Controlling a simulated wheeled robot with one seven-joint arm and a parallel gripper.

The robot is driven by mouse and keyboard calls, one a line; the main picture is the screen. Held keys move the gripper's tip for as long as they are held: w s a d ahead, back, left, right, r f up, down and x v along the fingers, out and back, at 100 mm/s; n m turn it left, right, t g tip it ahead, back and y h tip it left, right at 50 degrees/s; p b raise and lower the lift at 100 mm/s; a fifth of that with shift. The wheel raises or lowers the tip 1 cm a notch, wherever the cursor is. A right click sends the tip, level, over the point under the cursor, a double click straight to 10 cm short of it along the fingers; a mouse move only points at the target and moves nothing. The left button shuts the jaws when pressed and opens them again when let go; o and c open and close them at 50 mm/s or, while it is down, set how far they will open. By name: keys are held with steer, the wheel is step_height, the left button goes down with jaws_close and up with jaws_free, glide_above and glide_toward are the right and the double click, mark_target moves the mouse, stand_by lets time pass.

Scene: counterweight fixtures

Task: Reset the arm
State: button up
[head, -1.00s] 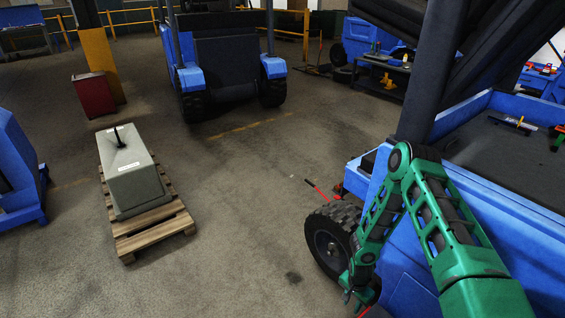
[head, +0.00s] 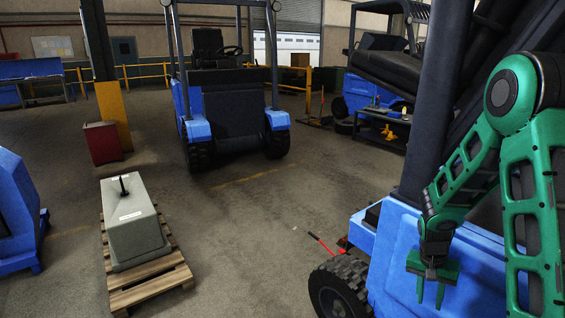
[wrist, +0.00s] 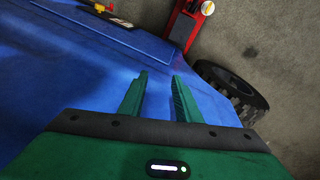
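My green arm comes in from the right edge of the head view. My gripper (head: 431,290) hangs fingers down in front of the blue forklift body (head: 398,235) at the right. In the wrist view the two green fingers of my gripper (wrist: 158,85) stand apart with nothing between them. They are above the blue body panel (wrist: 75,75). The gripper is open and empty.
A grey counterweight (head: 133,225) sits on a wooden pallet (head: 150,290) at the left. A blue forklift (head: 230,110) stands behind, near a red box (head: 102,143). A black tyre (head: 340,290) is at the lower middle. The central floor is clear.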

steer(key=s+d+r+y, duration=0.1)
steer(key=s+r, duration=1.7)
steer(key=r, duration=0.2)
steer(key=s+a+r+n+y, duration=0.1)
steer(key=s+a+r, duration=0.1)
steer(key=s, duration=0.7)
steer(key=shift+s+a+r, duration=0.3)
steer(key=shift+a+r, duration=0.1)
